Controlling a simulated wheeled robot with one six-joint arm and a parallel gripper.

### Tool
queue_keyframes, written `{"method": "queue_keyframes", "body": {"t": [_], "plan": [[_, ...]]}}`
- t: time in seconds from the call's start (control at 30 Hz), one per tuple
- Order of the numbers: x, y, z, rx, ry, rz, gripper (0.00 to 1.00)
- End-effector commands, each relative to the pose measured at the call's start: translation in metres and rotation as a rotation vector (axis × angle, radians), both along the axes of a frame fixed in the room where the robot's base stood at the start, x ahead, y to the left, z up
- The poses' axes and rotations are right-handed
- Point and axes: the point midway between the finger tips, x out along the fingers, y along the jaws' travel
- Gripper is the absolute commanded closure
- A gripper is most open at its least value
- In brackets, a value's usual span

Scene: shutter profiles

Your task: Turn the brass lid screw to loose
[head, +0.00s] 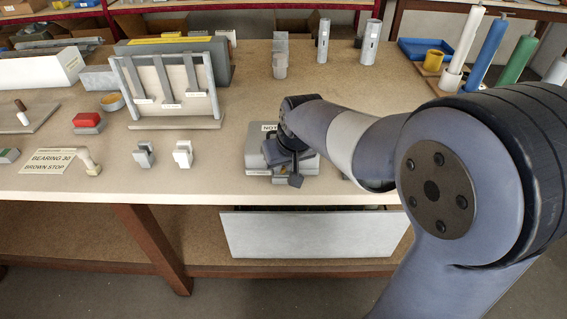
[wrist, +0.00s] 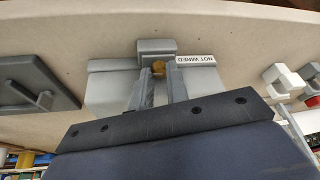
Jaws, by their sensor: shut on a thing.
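The brass lid screw (wrist: 158,69) shows in the wrist view between my two fingertips, at the front of a grey box (wrist: 112,88). My gripper (wrist: 160,74) is shut on the screw. The box carries a white label (wrist: 195,59) that reads "NOT WIRED", upside down in this view. In the head view the grey box (head: 258,150) stands near the table's front edge, and my gripper (head: 283,170) is over it. My wrist hides the screw and most of the lid there. How far the screw is turned cannot be told.
A drawer (head: 315,233) is below the table's front edge, under my arm. Two small clips (head: 183,154) stand left of the box, and a rack with hanging strips (head: 165,85) is behind them. A dark grey plate (wrist: 35,85) lies beside the box in the wrist view.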

Motion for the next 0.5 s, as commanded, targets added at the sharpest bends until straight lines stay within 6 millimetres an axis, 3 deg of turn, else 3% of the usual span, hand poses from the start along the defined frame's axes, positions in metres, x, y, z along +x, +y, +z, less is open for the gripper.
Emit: {"method": "queue_keyframes", "body": {"t": [0.27,0.3,0.5], "plan": [[0.0003,0.0001,0.0006,0.001,-0.001,-0.001,1.0],[0.0003,0.0001,0.0006,0.001,-0.001,-0.001,0.81],[0.0002,0.0001,0.0003,0.001,-0.001,-0.001,0.65]]}}
